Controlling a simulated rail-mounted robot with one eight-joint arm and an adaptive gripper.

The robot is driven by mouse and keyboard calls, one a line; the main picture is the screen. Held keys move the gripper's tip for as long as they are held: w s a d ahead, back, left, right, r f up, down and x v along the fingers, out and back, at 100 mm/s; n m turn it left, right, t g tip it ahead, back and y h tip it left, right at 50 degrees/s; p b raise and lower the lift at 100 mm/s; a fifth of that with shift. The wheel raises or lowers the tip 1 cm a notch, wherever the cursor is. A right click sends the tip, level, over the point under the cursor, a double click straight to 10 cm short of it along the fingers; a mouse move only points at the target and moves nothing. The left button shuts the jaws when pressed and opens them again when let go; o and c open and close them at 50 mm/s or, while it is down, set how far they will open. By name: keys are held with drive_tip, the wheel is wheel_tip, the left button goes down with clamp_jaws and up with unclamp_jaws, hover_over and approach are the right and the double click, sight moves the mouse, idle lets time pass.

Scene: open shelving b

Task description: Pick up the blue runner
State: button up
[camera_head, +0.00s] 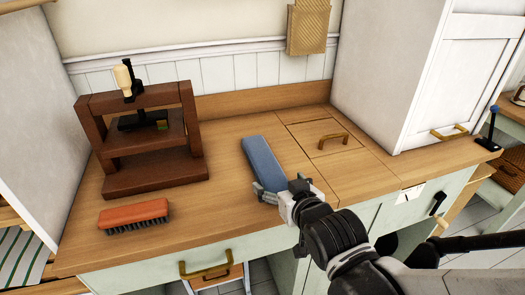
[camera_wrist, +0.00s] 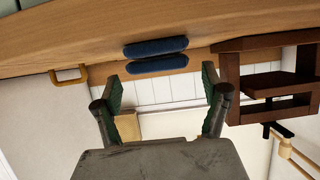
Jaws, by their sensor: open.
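The blue runner (camera_head: 262,162) is a long, flat blue bar on the wooden counter, pointing away from the front edge. In the wrist view two dark blue strips, one of them the runner (camera_wrist: 156,47), lie side by side across the counter; I cannot tell whether the second is its side or a reflection. My gripper (camera_head: 284,188) is at the runner's near end, its fingers spread to either side in the picture. In the wrist view my gripper (camera_wrist: 161,82) is open and empty, with the runner ahead of the fingertips and between their lines. No contact shows.
A dark wooden press (camera_head: 150,140) and an orange brush (camera_head: 134,215) stand to the left. A white cabinet (camera_head: 400,70) bounds the right. Counter between press and runner is clear.

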sight(275, 180)
drive_tip(key=shift+b+x, duration=0.95)
drive_tip(key=shift+x, duration=2.15)
drive_tip(key=shift+c, duration=0.5)
drive_tip(key=shift+s, duration=0.1)
drive_tip(key=c, duration=1.4)
